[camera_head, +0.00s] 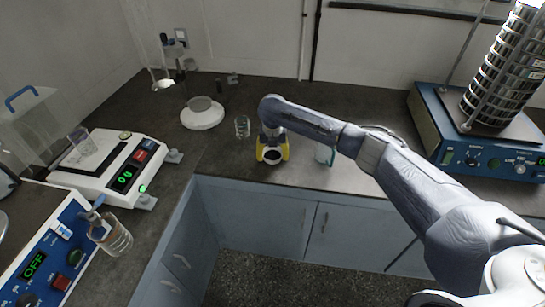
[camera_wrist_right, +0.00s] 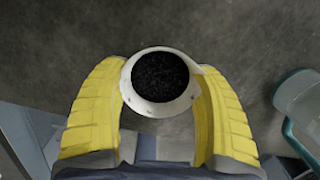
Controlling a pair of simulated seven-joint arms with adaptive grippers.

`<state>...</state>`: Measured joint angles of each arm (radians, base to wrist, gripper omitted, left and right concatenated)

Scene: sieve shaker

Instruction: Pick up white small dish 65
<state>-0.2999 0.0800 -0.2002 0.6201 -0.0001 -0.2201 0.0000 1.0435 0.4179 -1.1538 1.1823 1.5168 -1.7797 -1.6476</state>
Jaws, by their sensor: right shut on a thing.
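The white small dish (camera_wrist_right: 184,103) is between the yellow fingers of my right gripper (camera_wrist_right: 160,88) in the right wrist view. It is a round white dish filled with black grains. Both fingers touch its rim from the two sides. In the head view my right gripper (camera_head: 271,152) points down over the counter near its front edge, with the dish (camera_head: 272,156) between the fingers. I cannot tell whether the dish touches the counter. My left gripper is not in view.
A glass beaker (camera_head: 242,126) stands just left of my right gripper, and a glass vessel (camera_head: 324,154) stands to its right. A white round stand (camera_head: 203,119) with a grey bowl is farther left. A balance (camera_head: 112,165) is at left; the sieve shaker (camera_head: 475,144) is at right.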

